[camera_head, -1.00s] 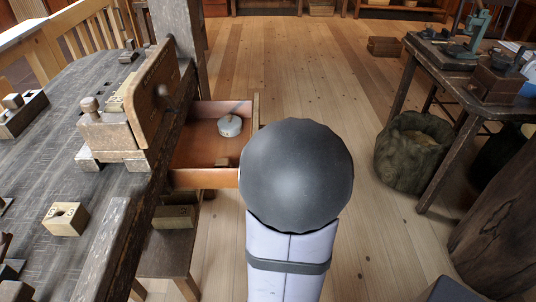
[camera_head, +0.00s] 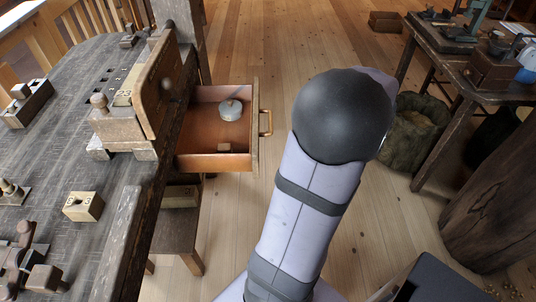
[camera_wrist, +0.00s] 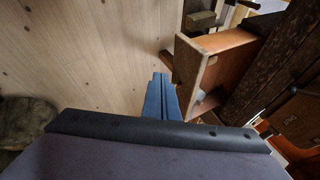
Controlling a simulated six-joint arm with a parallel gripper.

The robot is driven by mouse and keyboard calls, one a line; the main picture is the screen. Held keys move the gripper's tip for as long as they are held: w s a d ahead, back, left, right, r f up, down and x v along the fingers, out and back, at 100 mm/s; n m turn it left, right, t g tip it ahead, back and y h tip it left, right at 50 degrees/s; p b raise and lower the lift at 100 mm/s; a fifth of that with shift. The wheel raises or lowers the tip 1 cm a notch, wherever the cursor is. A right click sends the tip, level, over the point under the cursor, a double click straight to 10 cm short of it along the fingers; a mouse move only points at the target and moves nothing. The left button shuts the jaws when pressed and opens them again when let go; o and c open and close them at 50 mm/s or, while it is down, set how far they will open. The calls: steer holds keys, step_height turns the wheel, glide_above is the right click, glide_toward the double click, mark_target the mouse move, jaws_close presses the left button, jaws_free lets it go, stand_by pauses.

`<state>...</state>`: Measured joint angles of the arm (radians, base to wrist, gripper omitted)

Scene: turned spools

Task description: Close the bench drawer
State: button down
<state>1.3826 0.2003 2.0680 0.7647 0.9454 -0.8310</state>
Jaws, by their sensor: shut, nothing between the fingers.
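The bench drawer (camera_head: 216,161) sticks out open from the right side of the workbench (camera_head: 75,150). Its front panel faces right in the head view, with a brass-coloured bar handle (camera_head: 266,122) on it. The drawer also shows in the wrist view (camera_wrist: 195,78), with its handle (camera_wrist: 166,64) at the left. A round grey lidded thing (camera_head: 230,109) and a small brown block (camera_head: 224,147) lie inside. My blue gripper (camera_wrist: 160,78) is shut and empty, just off the drawer front in the wrist view. Any contact cannot be told. In the head view my arm hides the gripper.
A wooden stool (camera_head: 175,225) stands under the drawer side of the bench. A sack-like basket (camera_head: 415,135) and a second table (camera_head: 450,65) stand at right, with a thick trunk-like post (camera_head: 490,205).

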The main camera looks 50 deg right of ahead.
steer(key=shift+w+a+r+n+t, duration=0.15)
steer(key=shift+w+a+n, duration=0.1)
steer(key=shift+n, duration=0.8)
steer(key=shift+w+a+r+n+t, duration=0.15)
steer(key=shift+w+a+n, duration=0.05)
steer(key=shift+n, duration=0.85)
steer(key=shift+f+y, duration=0.1)
steer(key=shift+y, duration=0.2)
steer(key=w+a+f, duration=0.3)
steer(key=w+f, duration=0.4)
steer(key=w, duration=0.1)
steer(key=shift+w+a+f, duration=0.25)
steer(key=shift+w+f, duration=0.15)
